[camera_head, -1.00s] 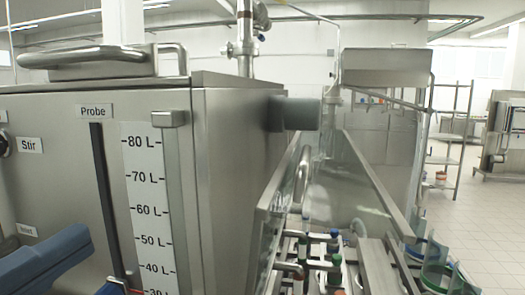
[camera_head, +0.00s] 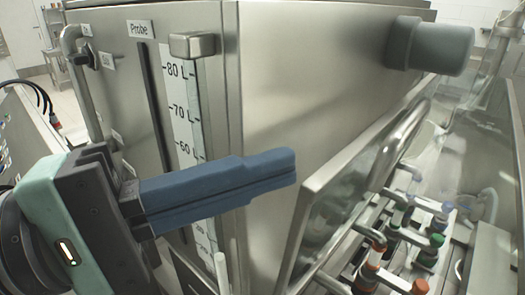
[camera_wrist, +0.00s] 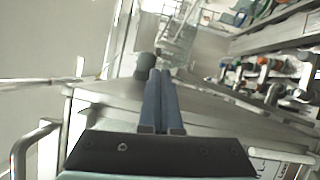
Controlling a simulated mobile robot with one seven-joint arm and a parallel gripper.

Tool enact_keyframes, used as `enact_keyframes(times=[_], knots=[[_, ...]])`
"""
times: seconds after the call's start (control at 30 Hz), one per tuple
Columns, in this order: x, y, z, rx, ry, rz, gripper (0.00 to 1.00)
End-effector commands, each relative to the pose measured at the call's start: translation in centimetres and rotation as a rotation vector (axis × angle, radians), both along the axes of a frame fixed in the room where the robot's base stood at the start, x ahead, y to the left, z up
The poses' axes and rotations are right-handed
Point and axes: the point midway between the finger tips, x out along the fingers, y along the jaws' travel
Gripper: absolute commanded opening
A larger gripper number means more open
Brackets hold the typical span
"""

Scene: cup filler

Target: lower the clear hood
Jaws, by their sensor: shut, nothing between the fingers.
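The clear hood (camera_head: 343,205) shows at the right in the head view as a see-through panel with a metal edge, beside the steel tank and next to the filling nozzles. A curved metal handle (camera_head: 407,130) is on it. How far the hood is raised I cannot tell. My gripper (camera_head: 290,166) has its blue fingers shut together with nothing between them. It is in front of the tank, and its tips appear just left of the hood's near edge, with no clear contact. In the wrist view my gripper (camera_wrist: 158,73) points over the tank toward the dark grey cylinder.
The steel tank (camera_head: 290,70) with its litre scale (camera_head: 182,112) fills the middle. A dark grey cylinder (camera_head: 440,47) sticks out of its side above the hood. Nozzles with coloured caps (camera_head: 430,247) are at the lower right. A small metal block (camera_head: 192,45) projects from the front.

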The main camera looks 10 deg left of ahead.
Motion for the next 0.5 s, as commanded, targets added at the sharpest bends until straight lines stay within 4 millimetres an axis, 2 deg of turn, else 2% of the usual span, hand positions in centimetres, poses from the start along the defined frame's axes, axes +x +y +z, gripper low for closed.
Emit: enact_keyframes(times=[0.03,0.2,0.5], knots=[[0.5,-1.0,0.4,0.0,0.002,-0.005,0.0],[2.0,-3.6,0.5,0.001,0.001,-0.004,0.0],[3.4,-5.8,0.5,0.001,0.001,0.0,0.0]])
